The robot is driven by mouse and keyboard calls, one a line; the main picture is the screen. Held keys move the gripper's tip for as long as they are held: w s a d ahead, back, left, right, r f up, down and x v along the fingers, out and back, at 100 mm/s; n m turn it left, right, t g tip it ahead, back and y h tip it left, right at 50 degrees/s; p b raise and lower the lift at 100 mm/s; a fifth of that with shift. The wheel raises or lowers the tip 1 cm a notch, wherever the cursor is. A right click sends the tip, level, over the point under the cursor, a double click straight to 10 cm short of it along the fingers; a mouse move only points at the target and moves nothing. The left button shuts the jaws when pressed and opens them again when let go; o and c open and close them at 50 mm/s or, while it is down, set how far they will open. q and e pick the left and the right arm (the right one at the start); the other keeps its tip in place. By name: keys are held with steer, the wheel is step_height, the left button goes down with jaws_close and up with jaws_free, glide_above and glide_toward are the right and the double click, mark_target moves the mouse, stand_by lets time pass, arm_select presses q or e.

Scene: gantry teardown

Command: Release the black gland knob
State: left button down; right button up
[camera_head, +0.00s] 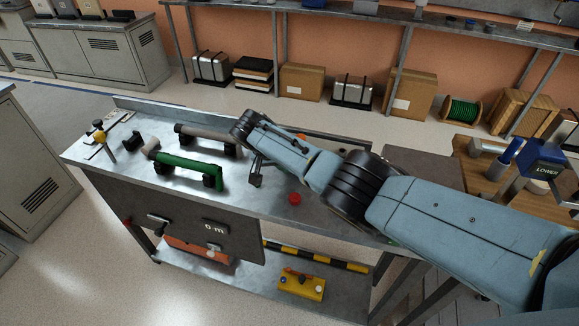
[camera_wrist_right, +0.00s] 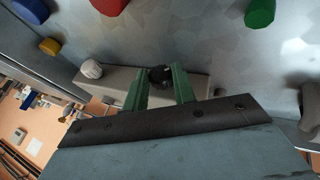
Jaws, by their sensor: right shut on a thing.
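The black gland knob (camera_wrist_right: 160,74) sits by a grey block in the right wrist view. My right gripper (camera_wrist_right: 162,82) has its two green fingers on either side of the knob and is shut on it. In the head view my right arm reaches in from the right over the metal bench (camera_head: 240,205). The arm hides the knob there, and the fingertips cannot be made out. My left gripper is in neither view.
A green bar (camera_head: 188,167) and a grey tube (camera_head: 205,138) lie on black supports on the bench. A red knob (camera_head: 295,198) stands near its front edge. In the right wrist view, a white ribbed knob (camera_wrist_right: 91,68) is beside the block, with a green cap (camera_wrist_right: 260,12) farther off.

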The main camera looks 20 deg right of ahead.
steer(key=o, duration=1)
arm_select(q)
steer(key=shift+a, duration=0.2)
arm_select(e)
steer(key=shift+a+r, duration=0.1)
steer(key=shift+r, duration=0.1)
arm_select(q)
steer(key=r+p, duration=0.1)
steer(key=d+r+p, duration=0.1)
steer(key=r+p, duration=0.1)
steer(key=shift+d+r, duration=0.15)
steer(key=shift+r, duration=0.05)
arm_select(e)
steer(key=v, duration=1.3)
steer(key=shift+c, duration=0.2)
